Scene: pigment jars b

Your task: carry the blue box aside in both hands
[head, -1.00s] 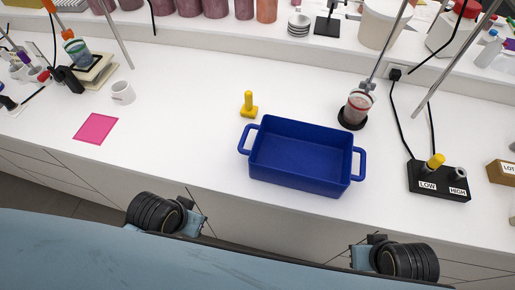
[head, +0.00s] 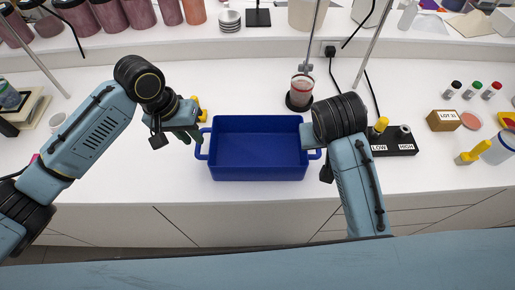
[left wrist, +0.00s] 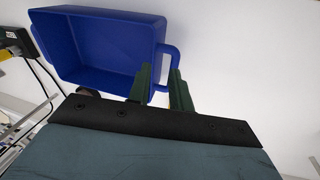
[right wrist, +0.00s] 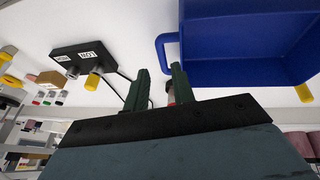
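The blue box (head: 258,172) stands empty on the white counter, with a loop handle at each end. My left gripper (head: 194,136) is at its left handle (head: 202,146). In the left wrist view the left gripper (left wrist: 162,82) is open, its fingers apart near that handle (left wrist: 174,56); whether they touch it I cannot tell. In the head view my right arm covers most of the right handle and the right gripper. In the right wrist view the right gripper (right wrist: 160,82) is open and empty, its fingertips close to the right handle (right wrist: 161,50).
A yellow peg-like piece (head: 203,115) stands just behind my left gripper. A jar of red liquid (head: 301,88) is behind the box. A black LOW/HIGH block (head: 392,147) stands right of my right arm. The counter in front of the box is clear.

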